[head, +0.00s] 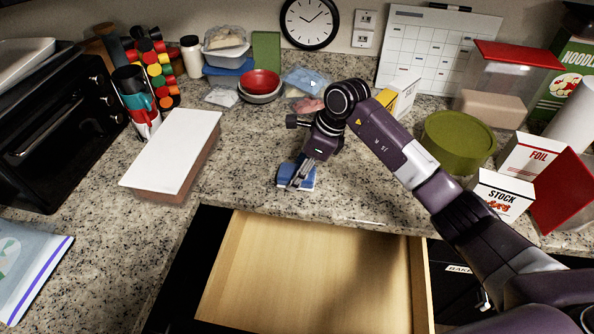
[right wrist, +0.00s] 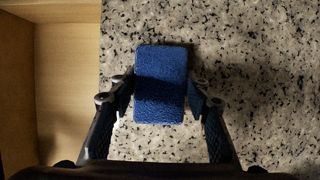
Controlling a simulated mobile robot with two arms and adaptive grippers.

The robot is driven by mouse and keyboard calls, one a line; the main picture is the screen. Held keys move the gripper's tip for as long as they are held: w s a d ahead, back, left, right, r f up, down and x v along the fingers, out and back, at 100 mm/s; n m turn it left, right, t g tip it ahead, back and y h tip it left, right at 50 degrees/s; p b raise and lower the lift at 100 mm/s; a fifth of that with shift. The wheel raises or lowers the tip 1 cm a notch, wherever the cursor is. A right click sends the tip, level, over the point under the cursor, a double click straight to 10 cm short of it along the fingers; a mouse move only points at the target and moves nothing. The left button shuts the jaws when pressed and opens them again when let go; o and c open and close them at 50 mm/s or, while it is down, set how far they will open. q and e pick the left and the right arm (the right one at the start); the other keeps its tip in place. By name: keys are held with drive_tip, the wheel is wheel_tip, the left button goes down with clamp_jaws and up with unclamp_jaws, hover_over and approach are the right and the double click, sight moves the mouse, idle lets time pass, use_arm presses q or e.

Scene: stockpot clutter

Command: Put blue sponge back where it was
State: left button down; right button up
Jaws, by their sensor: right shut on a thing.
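The blue sponge (head: 308,180) is at the front part of the granite counter, just behind the open drawer. My right gripper (head: 298,178) reaches down over it and is shut on it. In the right wrist view the blue sponge (right wrist: 160,84) sits between the two fingers of my right gripper (right wrist: 162,98), with granite below it. I cannot tell whether the sponge touches the counter. My left gripper is not in view.
The open drawer (head: 235,285) looks empty in front of the counter. A white-topped box (head: 175,150) stands to the left, a green round container (head: 455,140) and a stock box (head: 500,195) to the right. Bowls (head: 260,85) and bags stand behind. Granite around the sponge is clear.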

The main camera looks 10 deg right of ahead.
drive_tip(key=shift+f, duration=0.3)
drive_tip(key=shift+f, duration=0.1)
drive_tip(key=o, duration=1)
drive_tip(key=shift+r, duration=0.2)
drive_tip(key=b+v, duration=0.3)
drive_tip(key=v, duration=0.7)
drive_tip(key=shift+d+r, duration=0.15)
drive_tip(key=shift+r, duration=0.1)
drive_tip(key=shift+s+d+r, duration=0.15)
drive_tip(key=shift+d+r, duration=0.05)
drive_tip(key=shift+r, duration=0.45)
